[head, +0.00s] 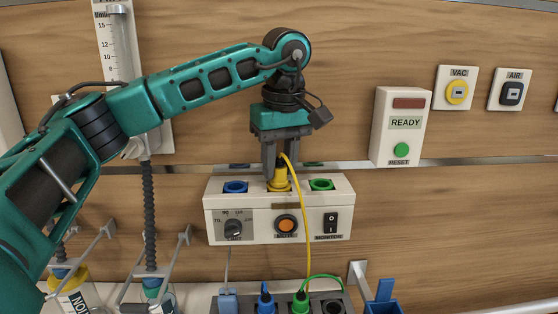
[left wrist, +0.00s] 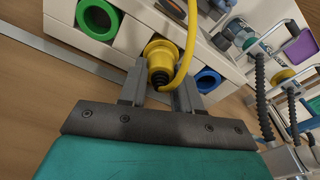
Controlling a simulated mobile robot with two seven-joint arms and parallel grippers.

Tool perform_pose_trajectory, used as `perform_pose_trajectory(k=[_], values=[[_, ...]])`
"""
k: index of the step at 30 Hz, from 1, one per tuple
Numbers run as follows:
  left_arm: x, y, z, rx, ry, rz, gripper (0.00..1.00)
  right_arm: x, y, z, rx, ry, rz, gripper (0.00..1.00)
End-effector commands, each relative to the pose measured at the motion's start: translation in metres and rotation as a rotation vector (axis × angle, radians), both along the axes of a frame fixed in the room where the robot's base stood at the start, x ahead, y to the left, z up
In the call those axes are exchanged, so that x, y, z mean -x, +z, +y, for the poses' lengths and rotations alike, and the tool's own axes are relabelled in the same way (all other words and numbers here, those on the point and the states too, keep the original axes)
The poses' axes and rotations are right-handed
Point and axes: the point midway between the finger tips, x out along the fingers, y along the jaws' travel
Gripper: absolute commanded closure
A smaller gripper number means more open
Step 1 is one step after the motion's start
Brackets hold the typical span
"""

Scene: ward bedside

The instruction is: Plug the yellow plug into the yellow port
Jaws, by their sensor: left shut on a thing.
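My left gripper (head: 282,168) points down from above, its two grey fingers shut on the yellow plug (head: 279,182). The plug is upright at the middle opening of the white box, its yellow cable hanging down in front. In the left wrist view the yellow plug (left wrist: 159,66), with a ribbed black collar, sits between the fingers (left wrist: 161,88) and lines up with the round yellow port (left wrist: 153,45). They look touching or nested; how deep the plug sits is hidden. In the head view the plug and fingers mostly cover the port. My right gripper is not in view.
The white box (head: 255,232) has a blue port (head: 235,187) and a green port (head: 321,185) flanking the yellow one. A dark holder below carries a blue plug (head: 265,297) and a green plug (head: 301,301). A READY panel (head: 404,128) is on the wall at right.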

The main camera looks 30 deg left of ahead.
Motion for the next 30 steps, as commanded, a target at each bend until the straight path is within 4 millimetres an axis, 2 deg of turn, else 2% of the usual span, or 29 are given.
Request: perform_pose_trajectory(k=[2,3,11,19,22,26,30], values=[[0.000,0.001,0.000,0.000,0.001,-0.002,0.97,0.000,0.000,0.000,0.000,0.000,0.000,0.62],[0.000,0.001,0.000,0.000,0.001,-0.002,0.64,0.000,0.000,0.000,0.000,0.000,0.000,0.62],[0.000,0.001,0.000,0.000,0.001,-0.002,0.39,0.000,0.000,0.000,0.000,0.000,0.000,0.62],[0.000,0.002,0.000,0.001,0.001,-0.001,0.38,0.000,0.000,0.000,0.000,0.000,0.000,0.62],[0.000,0.008,-0.001,0.000,0.001,-0.002,0.38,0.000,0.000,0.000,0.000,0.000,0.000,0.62],[0.001,0.029,-0.003,0.002,-0.001,-0.006,0.38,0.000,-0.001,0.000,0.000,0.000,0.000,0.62],[0.003,0.062,-0.007,0.001,-0.001,-0.007,0.38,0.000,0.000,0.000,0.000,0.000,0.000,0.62]])
